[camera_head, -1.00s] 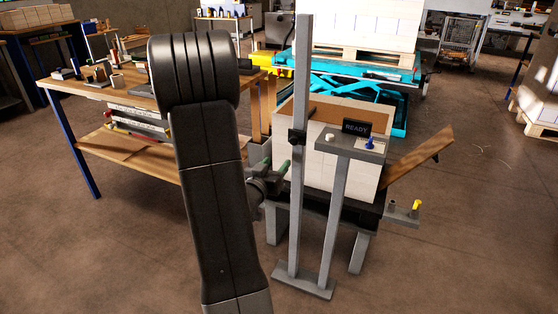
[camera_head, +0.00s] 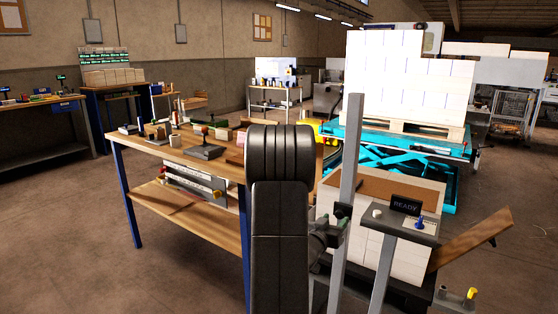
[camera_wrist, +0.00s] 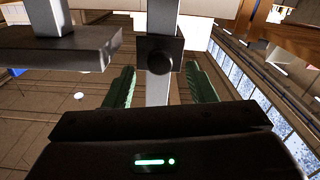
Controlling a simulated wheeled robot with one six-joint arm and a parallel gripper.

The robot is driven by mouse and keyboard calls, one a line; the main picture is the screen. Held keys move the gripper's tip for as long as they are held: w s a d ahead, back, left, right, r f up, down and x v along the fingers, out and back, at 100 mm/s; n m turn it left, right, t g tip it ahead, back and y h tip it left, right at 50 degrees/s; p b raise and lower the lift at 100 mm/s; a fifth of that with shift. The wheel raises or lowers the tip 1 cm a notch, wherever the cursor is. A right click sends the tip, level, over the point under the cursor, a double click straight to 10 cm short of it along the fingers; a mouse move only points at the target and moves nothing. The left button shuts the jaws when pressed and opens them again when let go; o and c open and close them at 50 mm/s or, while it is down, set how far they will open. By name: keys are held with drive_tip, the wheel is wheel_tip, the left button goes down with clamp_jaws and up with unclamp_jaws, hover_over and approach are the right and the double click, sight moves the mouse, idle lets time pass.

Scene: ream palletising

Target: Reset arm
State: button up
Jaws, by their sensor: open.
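My arm (camera_head: 278,215) stands upright in the middle of the head view, in front of the workbench's right end. My gripper (camera_wrist: 160,90) shows in the wrist view as two green-padded fingers set wide apart, with nothing held between them. A grey post (camera_wrist: 158,88) with a dark round clamp knob (camera_wrist: 158,57) appears between and beyond the fingers; I cannot tell the exact gap.
A wooden workbench (camera_head: 180,150) with tools is left. A loaded pallet (camera_head: 410,128) sits on a blue lift table (camera_head: 385,160). Floor at lower left is clear.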

sight(339, 213)
drive_tip(key=x, duration=0.3)
drive_tip(key=shift+w+d+r+p, duration=0.15)
drive_tip(key=shift+w+r+p, duration=0.1)
drive_tip(key=shift+p, duration=0.05)
drive_tip(key=shift+r, duration=0.2)
drive_tip(key=shift+s+r, duration=0.1)
drive_tip(key=shift+r, duration=0.05)
